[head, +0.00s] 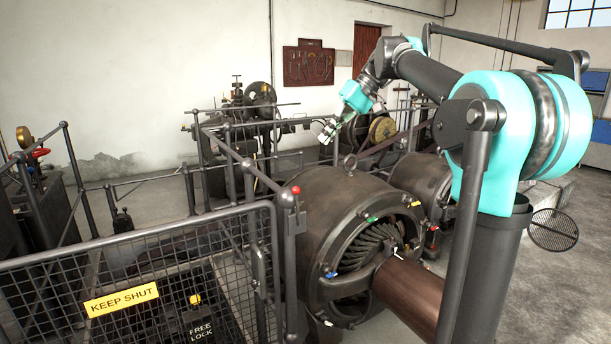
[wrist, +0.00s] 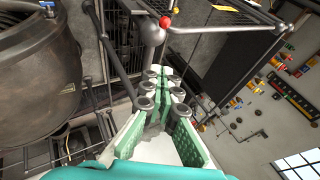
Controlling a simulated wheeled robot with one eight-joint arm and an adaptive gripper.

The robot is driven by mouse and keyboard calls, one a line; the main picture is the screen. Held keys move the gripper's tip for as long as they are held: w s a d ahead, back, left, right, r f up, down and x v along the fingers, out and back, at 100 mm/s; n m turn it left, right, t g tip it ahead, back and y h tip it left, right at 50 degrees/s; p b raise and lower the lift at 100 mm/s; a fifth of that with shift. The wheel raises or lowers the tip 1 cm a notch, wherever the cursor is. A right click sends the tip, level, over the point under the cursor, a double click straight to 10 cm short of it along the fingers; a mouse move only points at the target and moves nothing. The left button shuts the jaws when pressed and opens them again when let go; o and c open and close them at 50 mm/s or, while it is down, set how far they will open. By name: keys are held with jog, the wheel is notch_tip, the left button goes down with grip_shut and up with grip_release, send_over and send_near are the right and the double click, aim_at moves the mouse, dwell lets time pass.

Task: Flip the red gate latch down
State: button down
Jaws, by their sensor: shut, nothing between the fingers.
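The red latch knob (head: 295,190) sits at the top of the dark gate post, at the hinge-free end of the mesh gate (head: 130,245) in the head view. In the wrist view the red knob (wrist: 165,21) shows at the top, beside a grey ball and a pale rail. My gripper (head: 328,131) is up and behind the post in the head view, above the big dynamo and apart from the latch. Its pale green fingers (wrist: 161,75) are together and empty in the wrist view, pointing toward the post. The latch's lower part is hard to make out.
The large dynamo (head: 335,215) stands right of the gate post, with a brown shaft (head: 408,295) in front. Dark railings (head: 225,160) stand behind. The air above the gate is clear.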

jog(key=s+d+x, duration=0.1)
jog(key=s+x, duration=0.1)
jog(key=x, duration=1.1)
jog(key=shift+s+f, duration=0.3)
jog(key=shift+f, duration=0.05)
jog(key=shift+s+a+h, duration=0.3)
jog(key=shift+a, duration=0.1)
